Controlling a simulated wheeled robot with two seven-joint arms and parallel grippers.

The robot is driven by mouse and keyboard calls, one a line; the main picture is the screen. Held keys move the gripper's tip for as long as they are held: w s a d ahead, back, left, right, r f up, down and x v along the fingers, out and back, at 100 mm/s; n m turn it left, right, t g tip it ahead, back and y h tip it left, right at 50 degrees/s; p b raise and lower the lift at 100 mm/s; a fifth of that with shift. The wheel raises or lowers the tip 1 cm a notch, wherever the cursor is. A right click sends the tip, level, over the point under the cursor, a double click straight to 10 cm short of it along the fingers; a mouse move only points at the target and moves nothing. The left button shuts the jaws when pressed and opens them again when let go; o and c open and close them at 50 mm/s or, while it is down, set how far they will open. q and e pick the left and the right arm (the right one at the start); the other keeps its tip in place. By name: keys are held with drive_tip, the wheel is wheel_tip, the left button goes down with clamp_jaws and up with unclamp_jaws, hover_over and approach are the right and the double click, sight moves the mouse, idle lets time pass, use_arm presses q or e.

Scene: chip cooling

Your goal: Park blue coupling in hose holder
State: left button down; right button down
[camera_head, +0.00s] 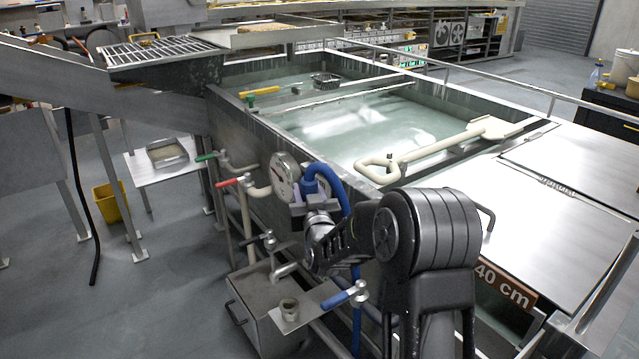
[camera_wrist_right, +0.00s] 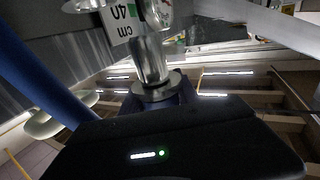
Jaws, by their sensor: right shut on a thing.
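My right gripper (camera_head: 307,206) is shut on the blue coupling (camera_head: 310,186), in front of the tank wall beside the round gauge. The blue hose (camera_head: 346,202) arches up from the coupling and hangs down behind my right arm. In the right wrist view, a bright metal fitting with a round flange (camera_wrist_right: 158,85) stands just beyond the dark gripper body, and the blue hose (camera_wrist_right: 40,70) crosses at the left. A metal plate with a round socket (camera_head: 289,308), which looks like the hose holder, is below the gripper, apart from the coupling. My left gripper is out of view.
The water tank (camera_head: 268,146) fills the middle, with a pale paddle (camera_head: 440,147) across it. Red-handled (camera_head: 234,181), green-handled (camera_head: 210,156) and blue-handled (camera_head: 343,297) valves and the gauge (camera_head: 284,172) project nearby. A metal box (camera_head: 268,318) sits below. Floor at left is partly clear.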

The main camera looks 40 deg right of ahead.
drive_tip(key=s+a+f+n+y, duration=0.1)
drive_tip(key=a+f+y, duration=0.1)
drive_tip(key=a, duration=0.6)
drive_tip(key=s+a+f+n+t+y, duration=0.1)
drive_tip(key=s+a+f+n+y, duration=0.1)
drive_tip(key=a+f, duration=0.3)
drive_tip(key=s+a+f+n+y, duration=0.1)
drive_tip(key=a+f+y, duration=0.2)
drive_tip(key=a, duration=1)
drive_tip(key=shift+s+a+f+n+t+y, duration=0.15)
drive_tip(key=shift+s+n+t+y, duration=0.15)
drive_tip(key=shift+s+n, duration=0.1)
drive_tip(key=shift+w, duration=0.1)
